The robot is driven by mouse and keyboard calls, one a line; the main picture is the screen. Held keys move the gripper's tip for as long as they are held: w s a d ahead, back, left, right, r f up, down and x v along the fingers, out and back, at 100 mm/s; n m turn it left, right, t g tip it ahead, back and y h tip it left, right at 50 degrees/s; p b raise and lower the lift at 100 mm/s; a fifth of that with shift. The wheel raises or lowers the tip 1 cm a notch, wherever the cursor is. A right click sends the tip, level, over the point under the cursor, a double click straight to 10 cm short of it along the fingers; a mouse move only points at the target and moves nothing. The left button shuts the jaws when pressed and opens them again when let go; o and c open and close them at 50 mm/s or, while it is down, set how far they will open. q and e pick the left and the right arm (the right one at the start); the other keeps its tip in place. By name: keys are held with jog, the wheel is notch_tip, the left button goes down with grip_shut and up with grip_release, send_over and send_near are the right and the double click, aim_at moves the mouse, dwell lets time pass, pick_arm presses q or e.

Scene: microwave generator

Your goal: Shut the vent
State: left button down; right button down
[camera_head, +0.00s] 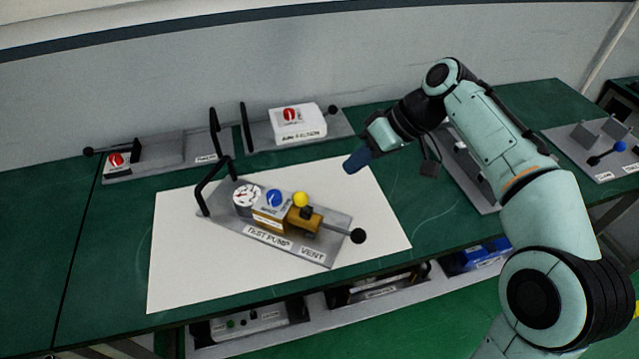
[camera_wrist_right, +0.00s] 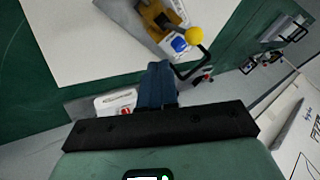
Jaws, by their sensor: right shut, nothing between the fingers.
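The test pump unit (camera_head: 276,221) sits on a white sheet (camera_head: 175,270) on the green table. It has a grey base plate, a dial gauge (camera_head: 247,196), a blue knob (camera_head: 275,197), a yellow ball (camera_head: 300,199) and a brass block. Beside the "VENT" label (camera_head: 312,253) a lever with a black ball (camera_head: 358,236) points right. A black bent handle (camera_head: 212,182) rises at the left. My right gripper (camera_head: 352,166) is shut and empty, above the sheet's back right part, apart from the pump. In the right wrist view its blue fingers (camera_wrist_right: 157,84) are together; the yellow ball (camera_wrist_right: 194,36) is ahead.
A white box with a red knob (camera_head: 298,122) stands on a plate at the back. Another red-knob panel (camera_head: 117,163) lies at the back left. A plate with a blue-ball lever (camera_head: 619,147) is at the far right. The sheet's front left is clear.

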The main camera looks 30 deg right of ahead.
aim_at(302, 204)
jog(key=w+a+f, duration=0.1)
jog(key=a+f, duration=0.3)
jog(key=a, duration=0.2)
jog(key=shift+w+a+f+b, duration=0.4)
jog(key=shift+a, duration=0.1)
jog(key=shift+s+a+f+h+b, duration=0.15)
jog(key=shift+a+h+b, duration=0.15)
jog(key=shift+b, duration=0.25)
jog(key=shift+s+a+f+h+b, duration=0.1)
jog(key=shift+s+a+h+b, duration=0.1)
jog(key=shift+a+b, duration=0.25)
jog(key=shift+s+a+r+n+t+h+b, duration=0.1)
jog(key=shift+s+a+n+t+h+b, duration=0.15)
jog(key=shift+n+t+h+b, duration=0.2)
jog(key=shift+w+d, duration=0.1)
